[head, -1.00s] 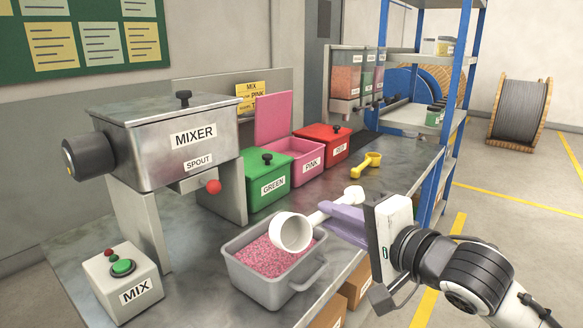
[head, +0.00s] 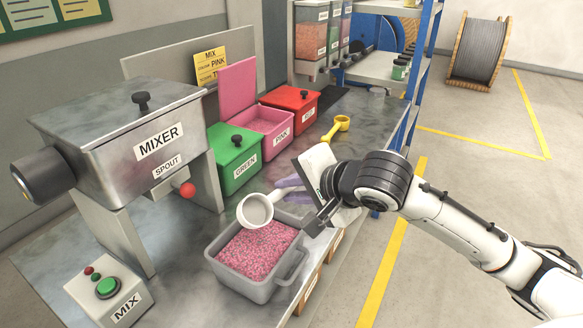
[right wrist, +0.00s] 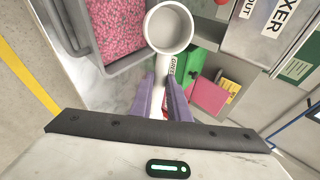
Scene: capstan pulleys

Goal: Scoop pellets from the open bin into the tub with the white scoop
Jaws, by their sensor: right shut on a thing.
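My right gripper (head: 288,190) is shut on the handle of the white scoop (head: 256,211). The scoop's cup is above the far edge of the grey tub (head: 287,288), and its inside looks empty. In the right wrist view the cup (right wrist: 169,28) shows beyond my purple fingers (right wrist: 163,88), beside the tub. The tub holds pink pellets (head: 255,250). The open pink bin (head: 268,139) stands farther back with its lid raised, and pink pellets show inside. My left gripper is out of view.
The lidded green bin (head: 234,160) and red bin (head: 292,107) flank the pink bin. The mixer (head: 140,140) and MIX button box (head: 108,295) stand left of the tub. A yellow scoop (head: 338,128) lies on the bench behind my right gripper.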

